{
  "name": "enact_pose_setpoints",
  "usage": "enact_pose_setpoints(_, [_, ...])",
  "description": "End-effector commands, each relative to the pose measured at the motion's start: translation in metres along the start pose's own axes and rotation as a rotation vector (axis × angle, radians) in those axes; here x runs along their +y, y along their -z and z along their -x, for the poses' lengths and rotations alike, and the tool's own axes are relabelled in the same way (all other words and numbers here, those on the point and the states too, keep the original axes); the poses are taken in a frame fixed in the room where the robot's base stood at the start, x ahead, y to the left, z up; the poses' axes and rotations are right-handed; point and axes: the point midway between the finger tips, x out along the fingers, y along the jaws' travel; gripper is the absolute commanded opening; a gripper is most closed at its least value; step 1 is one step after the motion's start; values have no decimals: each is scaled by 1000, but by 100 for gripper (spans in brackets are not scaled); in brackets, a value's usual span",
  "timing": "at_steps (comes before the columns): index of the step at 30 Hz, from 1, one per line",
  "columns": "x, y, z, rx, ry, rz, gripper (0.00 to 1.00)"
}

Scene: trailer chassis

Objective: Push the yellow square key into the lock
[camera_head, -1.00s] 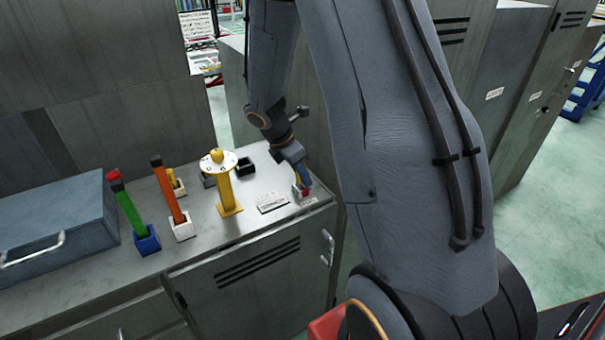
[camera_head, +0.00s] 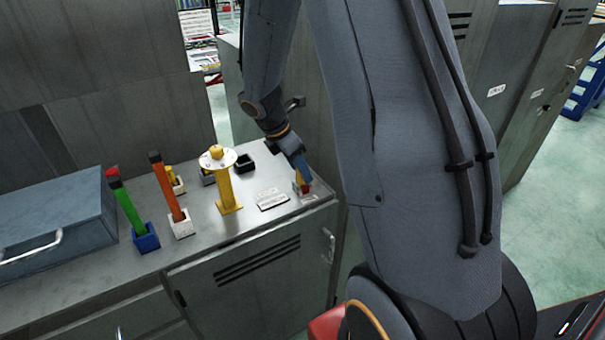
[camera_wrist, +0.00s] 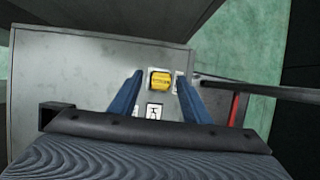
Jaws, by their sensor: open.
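The yellow square key (camera_wrist: 160,80) shows in the wrist view as a yellow block with small dark lettering, between my two fingertips. White edges of what looks like the lock (camera_wrist: 178,82) show beside it; how deep the key sits cannot be told. My gripper (camera_wrist: 158,84) is open, with a blue finger on either side of the key and gaps between. In the head view, my gripper (camera_head: 303,172) points down just above a small white block with red and yellow parts (camera_head: 304,187) at the cabinet top's right end. My fingers partly hide it.
A yellow post with a round white top (camera_head: 226,185), an orange stick in a white block (camera_head: 168,190), a green stick in a blue block (camera_head: 128,205) and a blue-grey case (camera_head: 55,220) stand to the left. A flat label plate (camera_head: 272,199) lies near the gripper.

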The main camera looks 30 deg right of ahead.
Motion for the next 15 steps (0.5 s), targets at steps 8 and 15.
enact_pose_setpoints(8, [1,0,40,-1,-2,-2,43])
enact_pose_setpoints(15, [0,0,50,0,1,-1,43])
